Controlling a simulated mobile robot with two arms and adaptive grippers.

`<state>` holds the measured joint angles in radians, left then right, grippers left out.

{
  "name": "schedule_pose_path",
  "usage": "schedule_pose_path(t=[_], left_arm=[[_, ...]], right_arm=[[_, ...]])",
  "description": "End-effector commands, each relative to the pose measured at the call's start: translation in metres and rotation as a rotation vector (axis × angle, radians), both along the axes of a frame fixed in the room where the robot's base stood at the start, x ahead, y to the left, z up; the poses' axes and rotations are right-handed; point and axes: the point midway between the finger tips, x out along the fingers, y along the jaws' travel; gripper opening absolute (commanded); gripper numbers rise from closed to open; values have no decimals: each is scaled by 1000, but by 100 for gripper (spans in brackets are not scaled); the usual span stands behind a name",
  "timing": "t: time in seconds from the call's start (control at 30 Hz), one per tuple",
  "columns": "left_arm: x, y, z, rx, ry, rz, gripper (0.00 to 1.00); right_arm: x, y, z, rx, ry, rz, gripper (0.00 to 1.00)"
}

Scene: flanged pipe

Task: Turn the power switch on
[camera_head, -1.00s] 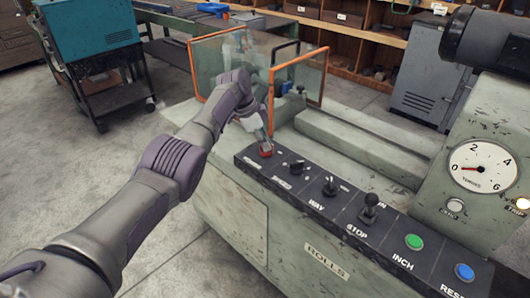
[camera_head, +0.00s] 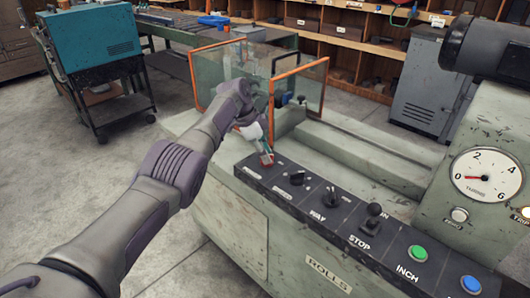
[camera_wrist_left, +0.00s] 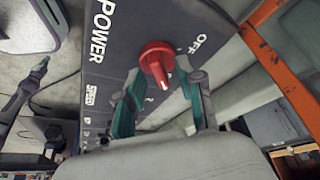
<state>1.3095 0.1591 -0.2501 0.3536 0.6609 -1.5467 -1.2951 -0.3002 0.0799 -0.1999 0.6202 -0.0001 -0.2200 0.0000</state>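The red power switch knob (camera_wrist_left: 157,60) is on the black panel in the left wrist view, between the words POWER and OFF. Its pale-marked grip points down and slightly right in that view. It also shows in the head view (camera_head: 266,160) at the panel's far left end. My left gripper (camera_wrist_left: 162,88) is open, with one finger on each side of the knob's lower part. I cannot tell whether the fingers touch it. In the head view the left gripper (camera_head: 267,150) is right at the knob and partly hides it. My right gripper is not in view.
The black control panel (camera_head: 325,222) carries black levers (camera_head: 330,197), a green button (camera_head: 418,253) and a blue button (camera_head: 470,284). An orange-framed guard (camera_head: 300,88) stands close behind my left gripper. A gauge (camera_head: 487,175) is at the right.

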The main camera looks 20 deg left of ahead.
Motion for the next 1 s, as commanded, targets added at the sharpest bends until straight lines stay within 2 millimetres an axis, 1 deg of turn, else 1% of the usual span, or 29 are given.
schedule_pose_path(t=[0.13,0.27,0.37,0.5,0.7,0.83,1.0], left_arm=[[0,1,2,0,-2,1,38],[-1,6,16,-1,-4,2,38],[-4,14,34,1,-5,1,38],[-7,25,63,0,-5,2,38],[-12,37,96,0,-3,1,38],[-14,42,107,0,-1,0,38],[-15,44,111,0,0,1,38]], right_arm=[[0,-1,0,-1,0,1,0],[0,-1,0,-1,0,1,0],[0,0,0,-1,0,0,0],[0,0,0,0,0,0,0],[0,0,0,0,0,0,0],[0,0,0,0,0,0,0],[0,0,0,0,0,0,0]])
